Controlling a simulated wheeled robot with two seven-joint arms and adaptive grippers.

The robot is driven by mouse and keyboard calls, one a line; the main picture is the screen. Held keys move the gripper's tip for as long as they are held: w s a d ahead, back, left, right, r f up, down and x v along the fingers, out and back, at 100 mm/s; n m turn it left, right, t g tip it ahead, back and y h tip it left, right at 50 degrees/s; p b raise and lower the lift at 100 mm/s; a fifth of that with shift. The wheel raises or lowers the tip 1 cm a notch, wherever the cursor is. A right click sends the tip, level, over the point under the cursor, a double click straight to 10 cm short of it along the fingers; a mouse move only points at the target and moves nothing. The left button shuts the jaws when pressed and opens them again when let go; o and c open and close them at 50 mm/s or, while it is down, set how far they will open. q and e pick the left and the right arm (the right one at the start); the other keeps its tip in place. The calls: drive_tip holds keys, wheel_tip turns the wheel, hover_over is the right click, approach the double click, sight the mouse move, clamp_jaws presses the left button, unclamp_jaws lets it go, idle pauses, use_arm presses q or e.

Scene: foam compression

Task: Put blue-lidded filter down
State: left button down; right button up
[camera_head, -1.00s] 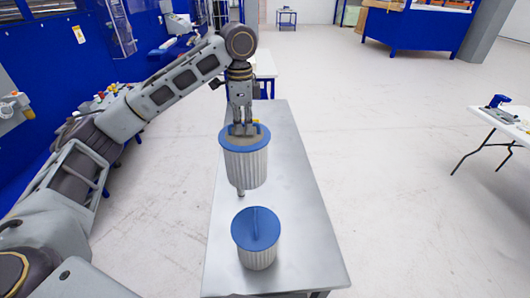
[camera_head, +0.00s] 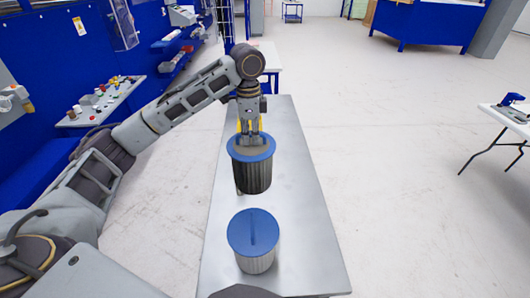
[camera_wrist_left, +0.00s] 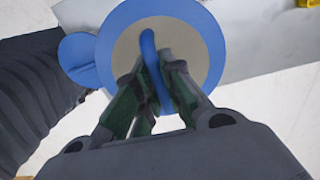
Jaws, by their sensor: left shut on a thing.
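A filter with a blue-rimmed lid, grey-beige in the middle, and a dark pleated body (camera_head: 253,179) is upright at the middle of the metal table. My left gripper (camera_head: 251,140) is above it, shut on the lid's raised blue handle. In the left wrist view, the fingers (camera_wrist_left: 157,68) pinch this handle (camera_wrist_left: 150,55) across the round lid (camera_wrist_left: 199,22). I cannot tell whether the filter's base touches the table. My right gripper is not in view.
A second filter with a plain blue lid (camera_head: 253,231) stands nearer on the metal table (camera_head: 303,220). Its lid partly shows in the left wrist view (camera_wrist_left: 78,55). The table's right side is clear. A yellow thing (camera_head: 239,126) shows behind my left gripper.

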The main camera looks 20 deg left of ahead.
sight(251, 151)
use_arm(q)
drive_tip(key=shift+a+f+b, duration=0.1)
drive_tip(key=shift+f+b, duration=0.3)
drive_tip(key=shift+f, duration=2.7)
drive_tip(key=shift+f, duration=0.1)
drive_tip(key=shift+f+p, duration=0.5)
drive_tip(key=shift+f, duration=2.5)
drive_tip(key=shift+f, duration=0.15)
drive_tip(key=shift+f+p, duration=0.35)
drive_tip(key=shift+f, duration=1.4)
drive_tip(key=shift+f, duration=0.1)
drive_tip(key=c, duration=1.8)
unclamp_jaws()
drive_tip(key=shift+c, duration=0.2)
drive_tip(key=o, duration=0.3)
